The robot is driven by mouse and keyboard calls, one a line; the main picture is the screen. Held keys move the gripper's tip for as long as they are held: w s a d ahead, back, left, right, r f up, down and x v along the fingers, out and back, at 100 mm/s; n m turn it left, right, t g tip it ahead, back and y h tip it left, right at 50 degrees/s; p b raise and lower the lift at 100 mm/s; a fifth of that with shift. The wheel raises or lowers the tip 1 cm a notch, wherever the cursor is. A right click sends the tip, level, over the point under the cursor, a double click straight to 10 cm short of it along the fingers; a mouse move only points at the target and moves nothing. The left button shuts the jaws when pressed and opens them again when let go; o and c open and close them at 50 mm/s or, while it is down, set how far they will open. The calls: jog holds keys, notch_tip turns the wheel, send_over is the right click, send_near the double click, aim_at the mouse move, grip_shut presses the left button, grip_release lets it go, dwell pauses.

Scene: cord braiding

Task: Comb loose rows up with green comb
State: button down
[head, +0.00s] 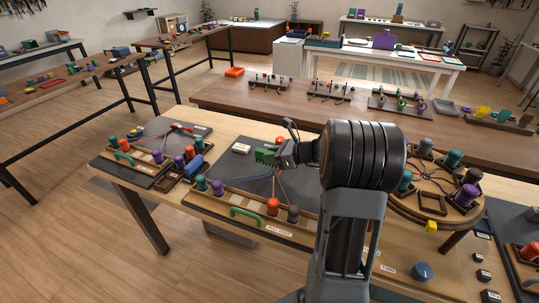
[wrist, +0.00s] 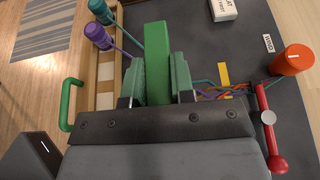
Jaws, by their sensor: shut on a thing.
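My gripper (head: 284,156) is shut on the green comb (head: 264,155), above the dark board (head: 240,170) of the middle station. In the wrist view the comb's bright green block (wrist: 157,55) stands between the two fingers of my gripper (wrist: 157,82). The multicoloured braid (wrist: 222,91) lies to the right of the fingers, beside a yellow marker (wrist: 223,74). Cords (head: 277,184) run across the board in the head view. Whether the comb's teeth touch the braid cannot be told; its lower part is hidden.
An orange bobbin (wrist: 292,60), a teal bobbin (wrist: 101,10) and a purple bobbin (wrist: 97,36) stand nearby. A green handle (wrist: 70,105) is on the left edge. A round braiding stand (head: 435,208) is at right.

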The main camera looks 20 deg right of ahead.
jog(key=shift+f+b, duration=2.9)
jog(key=shift+f, duration=0.85)
jog(key=shift+w, duration=0.1)
jog(key=shift+w+d+p, duration=0.65)
jog(key=shift+w+d, duration=0.7)
jog(key=shift+d, duration=0.2)
jog(key=shift+r, duration=0.1)
notch_tip(320, 180, up, 9)
jog(key=p, duration=0.7)
jog(key=shift+s+a, duration=0.35)
jog(key=shift+a, duration=0.05)
